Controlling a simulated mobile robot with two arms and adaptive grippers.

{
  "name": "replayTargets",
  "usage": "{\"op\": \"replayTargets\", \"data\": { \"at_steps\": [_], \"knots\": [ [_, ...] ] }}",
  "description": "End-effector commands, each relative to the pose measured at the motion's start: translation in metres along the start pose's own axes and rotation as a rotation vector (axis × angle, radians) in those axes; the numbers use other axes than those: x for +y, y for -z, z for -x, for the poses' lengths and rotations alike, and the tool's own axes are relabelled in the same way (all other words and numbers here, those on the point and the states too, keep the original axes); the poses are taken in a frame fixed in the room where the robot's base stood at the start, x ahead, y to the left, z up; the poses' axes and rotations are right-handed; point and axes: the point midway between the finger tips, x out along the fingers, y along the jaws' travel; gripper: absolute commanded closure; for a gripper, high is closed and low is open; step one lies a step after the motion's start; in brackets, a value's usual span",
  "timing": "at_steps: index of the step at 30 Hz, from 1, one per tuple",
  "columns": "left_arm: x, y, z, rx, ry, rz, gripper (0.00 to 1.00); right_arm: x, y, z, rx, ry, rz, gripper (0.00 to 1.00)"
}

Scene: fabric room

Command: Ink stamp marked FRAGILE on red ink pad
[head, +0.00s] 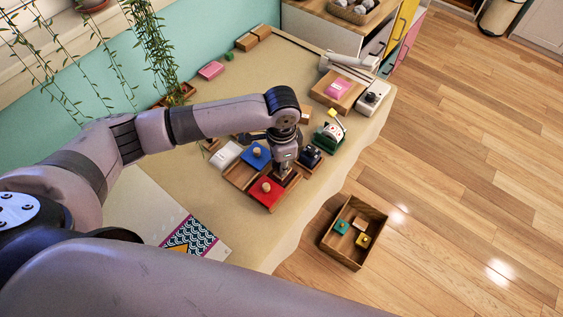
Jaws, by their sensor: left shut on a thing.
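The red ink pad (262,194) lies in the near part of a wooden tray (238,181) on the table, with a round wooden knob on top of it. A blue pad (250,161) with a similar knob lies farther back in the tray. My left gripper (283,173) points down over the tray's right part, beside both pads. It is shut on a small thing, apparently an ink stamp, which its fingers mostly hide. No FRAGILE marking can be read. My right gripper is out of view.
A white box (225,155) stands left of the tray, and a dark stamp-like object (311,157) right of the gripper. A green-and-white device (330,134) is behind it. A wooden crate (344,255) with small blocks stands on the floor.

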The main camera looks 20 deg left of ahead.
Motion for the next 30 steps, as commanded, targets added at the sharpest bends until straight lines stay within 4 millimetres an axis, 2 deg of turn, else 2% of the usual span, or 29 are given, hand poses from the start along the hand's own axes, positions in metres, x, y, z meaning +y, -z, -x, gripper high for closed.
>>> {"op": "replayTargets", "data": {
  "at_steps": [30],
  "knots": [
    [0.0, 0.0002, -0.0041, 0.0, -0.001, 0.0, 1.0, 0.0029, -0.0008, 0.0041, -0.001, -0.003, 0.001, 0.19]
  ]
}}
